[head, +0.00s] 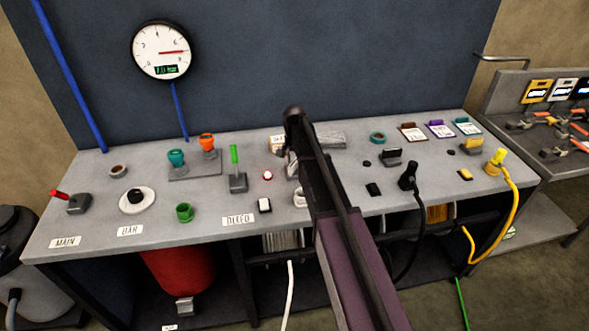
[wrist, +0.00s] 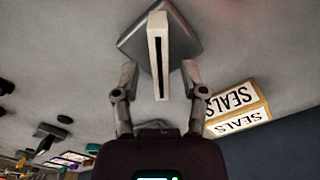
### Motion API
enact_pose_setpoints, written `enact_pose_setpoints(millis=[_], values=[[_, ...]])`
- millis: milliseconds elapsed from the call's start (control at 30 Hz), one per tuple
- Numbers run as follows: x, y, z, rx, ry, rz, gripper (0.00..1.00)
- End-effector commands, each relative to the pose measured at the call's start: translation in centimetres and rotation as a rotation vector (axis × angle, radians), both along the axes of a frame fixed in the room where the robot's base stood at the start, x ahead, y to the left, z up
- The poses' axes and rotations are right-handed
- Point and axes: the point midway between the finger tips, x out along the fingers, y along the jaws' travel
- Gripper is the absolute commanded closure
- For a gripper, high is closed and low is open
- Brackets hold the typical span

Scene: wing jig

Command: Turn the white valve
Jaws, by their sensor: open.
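The white valve's handle (wrist: 158,30) is a white bar with a dark slot, on a grey squarish base (wrist: 130,40) in the wrist view. My gripper (wrist: 160,70) is open, with one finger on each side of the bar. A gap shows between the bar and each finger, so it is not gripped. In the head view my arm comes down over the middle of the bench and hides most of the gripper and the valve there.
A SEALS box (wrist: 238,106) stands close to the right finger. In the head view, a green-handled lever (head: 236,170) and a white rocker switch (head: 264,205) stand left of my arm. A black plug (head: 408,176) with a cable stands right of it. A gauge (head: 161,50) hangs behind.

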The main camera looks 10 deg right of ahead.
Motion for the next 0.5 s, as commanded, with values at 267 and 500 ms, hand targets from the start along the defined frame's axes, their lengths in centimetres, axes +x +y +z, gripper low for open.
enact_pose_setpoints(millis=[267,500], values=[[0.0,0.0,-1.7,0.000,0.000,0.000,0.44],[0.0,0.0,-1.9,0.000,0.000,0.000,0.44]])
